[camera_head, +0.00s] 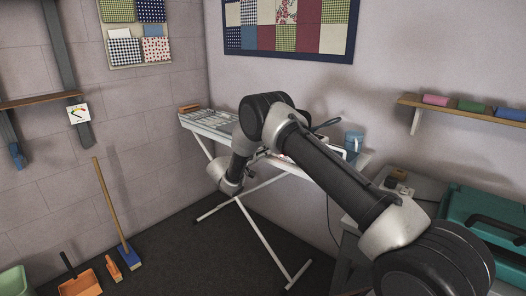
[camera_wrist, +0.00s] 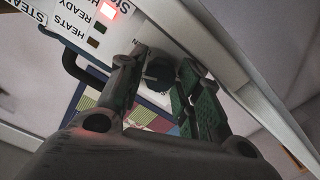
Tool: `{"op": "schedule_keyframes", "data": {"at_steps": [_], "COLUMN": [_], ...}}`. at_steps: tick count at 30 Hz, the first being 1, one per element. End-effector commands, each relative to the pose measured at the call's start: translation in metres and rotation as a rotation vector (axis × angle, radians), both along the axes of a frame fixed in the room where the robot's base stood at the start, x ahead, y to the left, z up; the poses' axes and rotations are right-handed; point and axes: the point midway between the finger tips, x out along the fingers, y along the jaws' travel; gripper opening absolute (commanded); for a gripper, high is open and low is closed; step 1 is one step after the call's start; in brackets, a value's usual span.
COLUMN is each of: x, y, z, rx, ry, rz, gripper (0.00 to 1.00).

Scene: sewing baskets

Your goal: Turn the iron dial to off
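In the wrist view a dark round dial (camera_wrist: 159,73) sits on the white panel (camera_wrist: 185,30) of the iron unit, with part of a printed label beside it. My gripper (camera_wrist: 164,80) has one finger on each side of the dial, spread apart. A narrow gap seems to show on the right; contact on the left is unclear. A red light (camera_wrist: 107,10) glows on the panel near the printed words READY and HEATS; two lamps below it are dark. The dial's pointer cannot be read. In the head view my arm hides the dial and most of the unit.
The ironing board (camera_head: 210,124) stands near the corner on thin crossed legs. A blue container (camera_head: 353,141) is at its right end. A side table with a teal case (camera_head: 485,215) stands right. A broom (camera_head: 112,215) and orange dustpan (camera_head: 80,284) are at left.

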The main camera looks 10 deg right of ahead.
Motion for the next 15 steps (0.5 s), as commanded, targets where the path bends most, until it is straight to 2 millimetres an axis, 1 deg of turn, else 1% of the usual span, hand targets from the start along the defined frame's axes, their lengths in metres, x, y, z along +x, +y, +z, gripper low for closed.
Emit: {"op": "schedule_keyframes", "data": {"at_steps": [1,2,11,15], "x": [0.0,0.0,-0.001,-0.008], "y": [0.0,0.0,0.001,0.011], "z": [0.0,0.0,0.0,0.0], "rx": [0.0,0.001,0.001,0.001], "ry": [0.0,-0.001,-0.001,0.0], "rz": [0.0,0.0,0.0,0.002], "gripper": [0.49,0.51,0.51,0.51]}}
